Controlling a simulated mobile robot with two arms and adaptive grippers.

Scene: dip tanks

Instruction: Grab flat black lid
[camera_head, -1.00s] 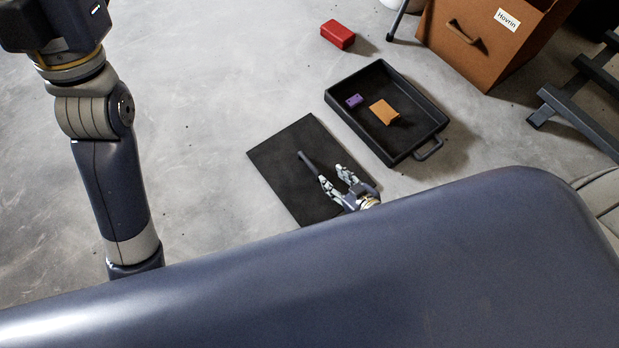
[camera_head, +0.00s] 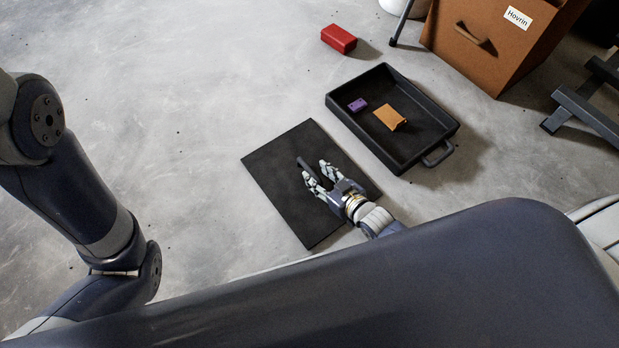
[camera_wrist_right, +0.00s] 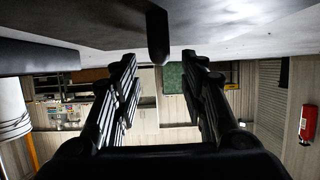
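The flat black lid (camera_head: 275,175) lies on the concrete floor, left of the black tray. A dark bar-like handle (camera_head: 303,163) stands out from its top. My right gripper (camera_head: 315,169) is over the lid, its fingers spread and pointing at the handle. In the right wrist view the fingers (camera_wrist_right: 158,58) are apart with nothing held, and the rounded dark handle end (camera_wrist_right: 158,35) shows between and just beyond their tips. Contact with the handle is not visible. My left arm shows at the left of the head view, but its gripper is out of frame.
The black tray (camera_head: 445,120) holds a purple block (camera_head: 357,105) and an orange block (camera_head: 388,118). A red block (camera_head: 339,39) lies behind it. A brown box labelled Hovrin (camera_head: 490,55) and a dark metal frame (camera_head: 585,115) stand at right. Floor left of the lid is clear.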

